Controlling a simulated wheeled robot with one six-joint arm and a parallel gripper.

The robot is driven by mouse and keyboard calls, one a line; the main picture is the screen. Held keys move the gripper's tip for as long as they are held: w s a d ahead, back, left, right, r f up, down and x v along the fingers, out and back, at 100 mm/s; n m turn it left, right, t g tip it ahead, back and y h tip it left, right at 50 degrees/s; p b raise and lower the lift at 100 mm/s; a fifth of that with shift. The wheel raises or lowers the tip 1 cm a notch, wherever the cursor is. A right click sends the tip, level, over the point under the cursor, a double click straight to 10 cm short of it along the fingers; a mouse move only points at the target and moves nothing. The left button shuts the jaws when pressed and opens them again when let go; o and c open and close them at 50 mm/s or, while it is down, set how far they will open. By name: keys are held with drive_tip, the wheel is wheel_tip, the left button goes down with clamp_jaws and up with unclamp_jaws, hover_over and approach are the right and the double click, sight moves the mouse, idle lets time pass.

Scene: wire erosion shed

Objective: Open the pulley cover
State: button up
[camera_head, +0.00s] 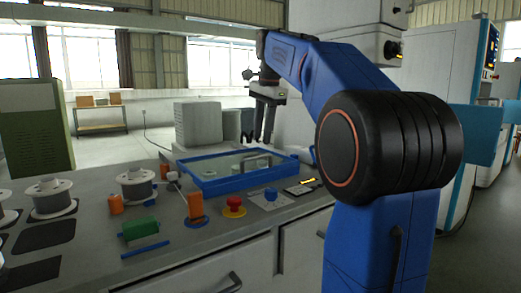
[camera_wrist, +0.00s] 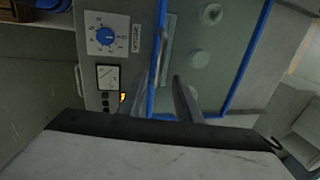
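The pulley cover is a clear pane in a blue frame (camera_head: 205,187), lying flat on the bench. A grey bar that looks like the handle (camera_wrist: 168,45) runs along the near frame edge. My gripper (camera_head: 257,140) points down above the cover, apart from it. Its two fingers (camera_wrist: 160,75) stand apart with nothing between them.
A blue dial (camera_head: 270,194) and a red button (camera_head: 234,201) sit in front of the cover. A grey box (camera_head: 198,124) stands behind.

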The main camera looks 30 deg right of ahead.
sight(261, 155)
drive_tip(key=shift+w+f, duration=0.2)
drive_tip(key=shift+f, duration=0.75)
drive_tip(key=shift+w+f, duration=0.15)
drive_tip(key=shift+f, duration=0.85)
drive_tip(key=shift+w+f, duration=0.2)
drive_tip(key=shift+f, duration=0.75)
clamp_jaws()
